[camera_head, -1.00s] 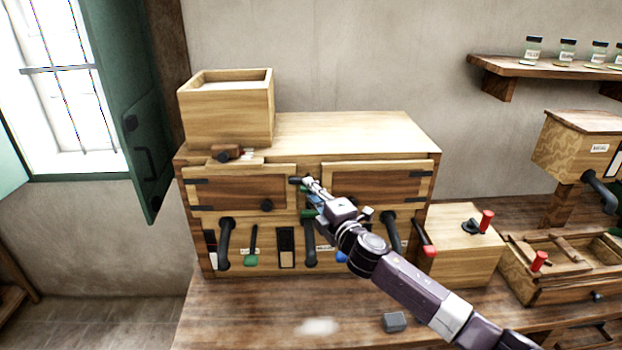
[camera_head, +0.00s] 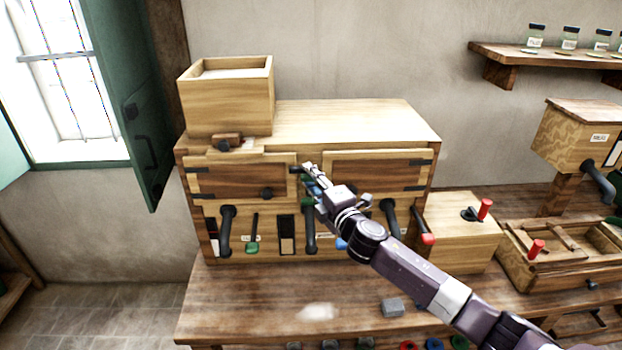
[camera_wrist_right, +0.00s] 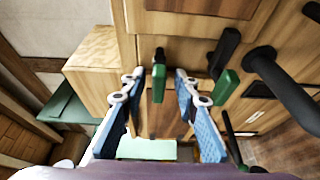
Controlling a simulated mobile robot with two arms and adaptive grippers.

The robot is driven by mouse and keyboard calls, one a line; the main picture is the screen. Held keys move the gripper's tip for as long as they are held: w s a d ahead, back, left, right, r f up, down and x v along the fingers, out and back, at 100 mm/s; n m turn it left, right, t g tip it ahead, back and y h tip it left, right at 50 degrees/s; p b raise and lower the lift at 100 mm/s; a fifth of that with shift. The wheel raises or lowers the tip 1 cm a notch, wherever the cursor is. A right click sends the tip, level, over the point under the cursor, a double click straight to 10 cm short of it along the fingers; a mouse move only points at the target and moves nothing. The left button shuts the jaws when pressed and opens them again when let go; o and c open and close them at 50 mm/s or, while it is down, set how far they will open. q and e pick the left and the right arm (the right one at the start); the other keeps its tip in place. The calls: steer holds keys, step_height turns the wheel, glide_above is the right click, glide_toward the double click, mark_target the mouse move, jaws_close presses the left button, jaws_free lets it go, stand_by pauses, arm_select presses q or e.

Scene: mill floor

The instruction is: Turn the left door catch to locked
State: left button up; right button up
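The wooden cabinet (camera_head: 345,122) has a left door (camera_head: 228,180) and a right door (camera_head: 370,177), both closed. My right gripper (camera_head: 309,168) is at the strip between the doors and covers much of it in the head view. In the wrist view its blue-padded fingers (camera_wrist_right: 159,88) are apart. A green catch with a dark pivot (camera_wrist_right: 158,75) shows between them; I cannot tell whether either finger touches it. The wrist view is rolled, and the catch's long side runs up and down in it. My left gripper is not in view.
Below the doors hang dark handles (camera_head: 227,230) and a green-tipped lever (camera_head: 253,233); a red-tipped lever (camera_head: 425,237) is at the right. A hopper box (camera_head: 226,105) stands on top. A grey block (camera_head: 392,307) lies on the bench (camera_head: 240,300).

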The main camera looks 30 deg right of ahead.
steer(key=s, duration=1.2)
stand_by(0.5)
